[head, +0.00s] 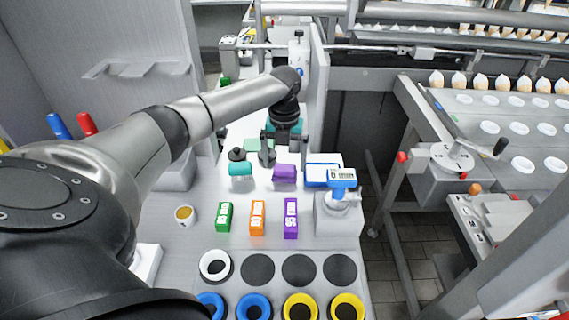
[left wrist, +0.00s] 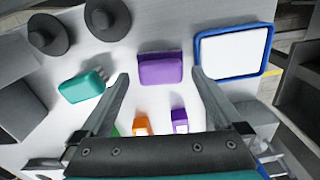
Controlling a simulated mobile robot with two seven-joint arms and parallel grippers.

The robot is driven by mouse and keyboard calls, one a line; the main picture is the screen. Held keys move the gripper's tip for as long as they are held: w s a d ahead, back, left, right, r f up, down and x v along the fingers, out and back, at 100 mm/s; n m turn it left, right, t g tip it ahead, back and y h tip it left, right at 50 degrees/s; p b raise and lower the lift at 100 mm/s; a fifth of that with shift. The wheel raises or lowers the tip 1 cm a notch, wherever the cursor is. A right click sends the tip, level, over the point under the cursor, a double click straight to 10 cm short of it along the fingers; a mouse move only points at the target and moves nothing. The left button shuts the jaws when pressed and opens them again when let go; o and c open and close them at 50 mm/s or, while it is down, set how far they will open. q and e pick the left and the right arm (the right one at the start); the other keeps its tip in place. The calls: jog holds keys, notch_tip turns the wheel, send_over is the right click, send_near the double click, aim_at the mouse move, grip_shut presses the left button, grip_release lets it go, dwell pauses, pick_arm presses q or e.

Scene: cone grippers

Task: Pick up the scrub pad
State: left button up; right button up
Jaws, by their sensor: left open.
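The scrub pad appears to be the purple block (head: 284,175) with a darker purple strip along one edge. It lies flat on the light worktop; the left wrist view also shows the purple pad (left wrist: 160,70). My left gripper (head: 286,153) is open and points down around the pad's place. In the left wrist view the fingertips of my left gripper (left wrist: 160,73) stand on either side of the pad, with gaps on both sides. The fingers hold nothing. Height above the worktop is hard to tell. My right gripper is not in view.
A teal brush (head: 240,170) lies left of the pad. A blue-rimmed white tray (left wrist: 235,48) lies right of it, near a scale (head: 338,215). Green (head: 224,216), orange (head: 258,217) and purple (head: 290,217) labelled boxes stand in front. Dark round weights (left wrist: 107,18) sit behind.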

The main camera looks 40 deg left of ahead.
aim_at(285, 166)
pick_arm(q)
jog(key=shift+f, duration=0.3)
jog(key=shift+c, duration=0.4)
jog(key=c, duration=1.2)
jog(key=shift+r, duration=0.15)
jog(key=shift+c, duration=0.2)
notch_tip(285, 166, up, 20)
jog(key=p, duration=0.3)
